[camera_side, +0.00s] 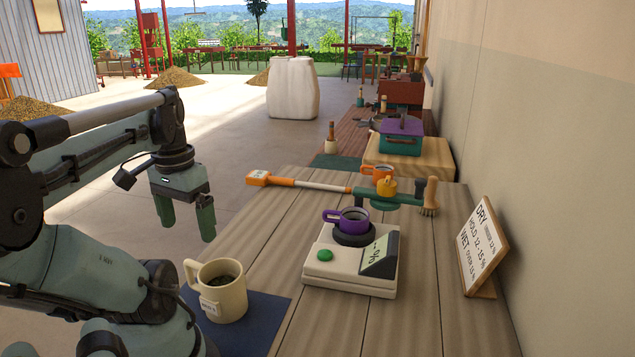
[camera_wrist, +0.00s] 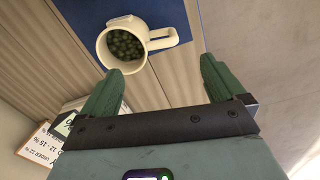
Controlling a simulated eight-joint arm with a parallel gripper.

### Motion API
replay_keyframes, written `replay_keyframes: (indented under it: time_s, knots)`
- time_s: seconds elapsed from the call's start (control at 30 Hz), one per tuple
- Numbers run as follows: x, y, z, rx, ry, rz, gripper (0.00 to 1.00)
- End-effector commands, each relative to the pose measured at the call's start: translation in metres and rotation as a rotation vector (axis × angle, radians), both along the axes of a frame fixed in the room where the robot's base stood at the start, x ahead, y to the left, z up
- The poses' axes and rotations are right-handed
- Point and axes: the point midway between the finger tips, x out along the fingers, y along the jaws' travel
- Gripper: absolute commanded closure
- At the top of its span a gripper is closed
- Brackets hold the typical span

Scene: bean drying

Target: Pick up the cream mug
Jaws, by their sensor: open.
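The cream mug (camera_side: 224,297) stands upright on a dark blue mat (camera_side: 262,318) at the near left of the table, with its handle to the left and a small tag on its front. In the wrist view the cream mug (camera_wrist: 113,60) shows dark green beans inside, and its handle points right. My gripper (camera_side: 186,224) is open and empty, in the air above and behind the mug, at the table's left side. In the wrist view its two green fingers (camera_wrist: 165,92) are spread apart, with the mug beyond the left finger and touching neither.
A sign (camera_side: 478,247) stands by the right wall.

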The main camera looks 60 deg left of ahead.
Motion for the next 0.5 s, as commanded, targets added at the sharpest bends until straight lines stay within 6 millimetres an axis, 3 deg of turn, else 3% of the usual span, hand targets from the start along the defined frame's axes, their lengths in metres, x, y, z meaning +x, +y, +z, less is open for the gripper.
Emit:
replay_keyframes:
  time_s: [0.5]
  knots:
    - [0.0, 0.001, -0.057, 0.0, 0.0, 0.001, 0.04]
